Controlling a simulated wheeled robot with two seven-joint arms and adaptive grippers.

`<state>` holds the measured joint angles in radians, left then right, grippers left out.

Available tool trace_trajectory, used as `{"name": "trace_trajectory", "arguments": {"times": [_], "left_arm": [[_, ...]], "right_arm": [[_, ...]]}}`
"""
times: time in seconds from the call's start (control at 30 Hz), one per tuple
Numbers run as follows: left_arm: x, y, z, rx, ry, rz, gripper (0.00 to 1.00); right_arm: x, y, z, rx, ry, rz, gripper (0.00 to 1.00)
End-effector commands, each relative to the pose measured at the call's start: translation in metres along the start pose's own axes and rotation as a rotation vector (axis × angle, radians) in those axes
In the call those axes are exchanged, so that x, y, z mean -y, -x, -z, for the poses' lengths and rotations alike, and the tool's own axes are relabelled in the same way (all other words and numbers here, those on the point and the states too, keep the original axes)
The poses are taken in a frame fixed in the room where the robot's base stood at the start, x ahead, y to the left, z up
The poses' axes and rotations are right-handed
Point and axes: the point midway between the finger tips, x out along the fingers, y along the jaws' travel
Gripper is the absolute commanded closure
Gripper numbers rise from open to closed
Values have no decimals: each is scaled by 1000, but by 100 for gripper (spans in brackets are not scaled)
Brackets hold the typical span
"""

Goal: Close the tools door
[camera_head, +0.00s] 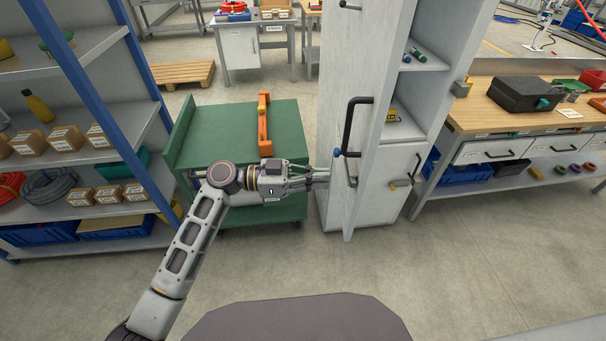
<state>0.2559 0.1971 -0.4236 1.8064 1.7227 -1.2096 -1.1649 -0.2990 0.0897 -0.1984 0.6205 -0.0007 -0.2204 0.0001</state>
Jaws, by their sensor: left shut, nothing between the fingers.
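A tall light-grey cabinet stands right of centre, and its upright door (360,55) stands open, swung out toward me. The face with the black bar handle (355,126) is turned to the left. To the right of the door, the cabinet's inside shows, with shelves (415,66) holding several small items. My left gripper (322,178) is shut and empty. Its fingertips point right, at the lower part of the door's handle side, below the handle. They are at or very close to the door; I cannot tell whether they touch. My right gripper is not in view.
A green cart (200,135) with an orange tool (263,122) on top stands behind my left arm. A blue-framed shelf rack (85,85) is on the left. A wooden workbench (480,112) with a black case (525,92) is on the right. The floor (450,260) in front is clear.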

Motion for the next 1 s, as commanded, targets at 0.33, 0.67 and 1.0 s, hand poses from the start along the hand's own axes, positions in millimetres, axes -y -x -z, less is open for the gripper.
{"name": "trace_trajectory", "arguments": {"times": [0.33,0.67,1.0], "left_arm": [[0,-38,2,0,2,-1,100],[0,-48,0,1,0,0,100],[0,-49,0,1,0,1,100]], "right_arm": [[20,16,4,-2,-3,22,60],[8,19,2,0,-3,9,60],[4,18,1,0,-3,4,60]]}}
